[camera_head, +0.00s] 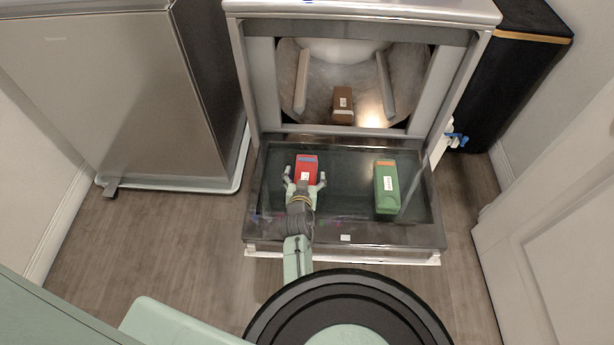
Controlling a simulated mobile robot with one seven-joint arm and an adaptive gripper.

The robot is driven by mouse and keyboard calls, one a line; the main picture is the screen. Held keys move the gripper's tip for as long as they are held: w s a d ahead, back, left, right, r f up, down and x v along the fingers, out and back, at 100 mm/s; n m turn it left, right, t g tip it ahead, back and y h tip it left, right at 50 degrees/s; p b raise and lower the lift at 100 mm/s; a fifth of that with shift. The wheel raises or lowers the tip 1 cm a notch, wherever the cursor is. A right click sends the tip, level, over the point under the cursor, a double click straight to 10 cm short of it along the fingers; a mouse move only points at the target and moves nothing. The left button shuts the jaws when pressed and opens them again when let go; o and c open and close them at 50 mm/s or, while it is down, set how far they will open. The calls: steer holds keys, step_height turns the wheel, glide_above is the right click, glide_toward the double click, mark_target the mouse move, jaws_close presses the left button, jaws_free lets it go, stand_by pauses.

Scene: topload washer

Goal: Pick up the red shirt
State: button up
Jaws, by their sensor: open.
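A red box-like item (306,166) with a white label and a bluish top edge lies on the dark lowered door, left of its middle. No shirt shape shows; this is the only red thing in view. My gripper (304,182) is open at the near end of the red item, one finger on its left and one on its right. Whether the fingers touch it cannot be told. My gripper covers the item's near end.
A green box (386,187) lies on the open door (345,210) to the right. A brown box (342,105) sits inside the machine's cavity. A steel bin-like cabinet (110,90) stands left, a dark cabinet (515,75) back right, a white door (560,225) right. Wooden floor is clear on the left.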

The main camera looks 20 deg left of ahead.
steer(key=shift+s+r, duration=0.1)
steer(key=shift+s, duration=0.05)
steer(key=shift+c, duration=0.4)
steer(key=c, duration=1.2)
steer(key=shift+c, duration=0.3)
